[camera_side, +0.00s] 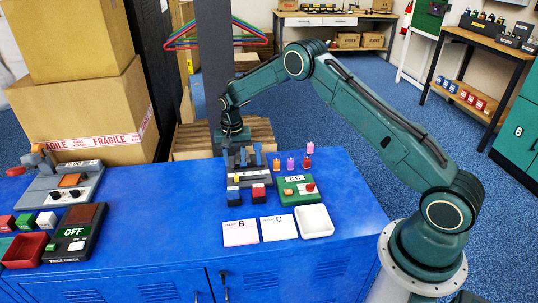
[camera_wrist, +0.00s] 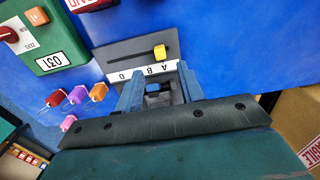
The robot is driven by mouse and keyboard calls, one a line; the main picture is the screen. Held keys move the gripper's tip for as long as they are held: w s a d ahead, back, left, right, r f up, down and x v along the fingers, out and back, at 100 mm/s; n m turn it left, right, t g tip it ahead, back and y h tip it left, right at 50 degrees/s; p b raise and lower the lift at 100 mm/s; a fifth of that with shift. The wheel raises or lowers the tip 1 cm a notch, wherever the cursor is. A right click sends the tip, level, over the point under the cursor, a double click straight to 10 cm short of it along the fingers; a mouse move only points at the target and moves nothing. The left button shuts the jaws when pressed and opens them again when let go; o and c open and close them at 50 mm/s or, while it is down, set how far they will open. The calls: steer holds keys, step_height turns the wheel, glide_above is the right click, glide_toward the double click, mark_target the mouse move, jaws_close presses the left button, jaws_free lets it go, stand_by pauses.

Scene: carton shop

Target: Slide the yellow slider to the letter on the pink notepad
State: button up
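The yellow slider (camera_wrist: 160,51) sits near the right end of its slot in the wrist view, beside a white strip (camera_wrist: 143,71) of letters on a grey panel (camera_wrist: 125,50). In the side view the yellow slider (camera_side: 237,179) is small, toward the panel's left. My gripper (camera_wrist: 160,88) is open, its two blue fingers apart, with a small blue knob (camera_wrist: 153,87) showing between them; contact cannot be told. In the side view my gripper (camera_side: 243,158) is at the panel's far side. Two pale, pink-tinged notepads, marked B (camera_side: 239,239) and C (camera_side: 277,234), lie at the front; their exact colours are unclear.
A green box (camera_side: 304,198) with a red knob stands right of the panel. A white tray (camera_side: 315,221) is at the front right.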

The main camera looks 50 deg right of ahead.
mark_target(236, 176)
steer(key=shift+f, duration=3.45)
jaws_close()
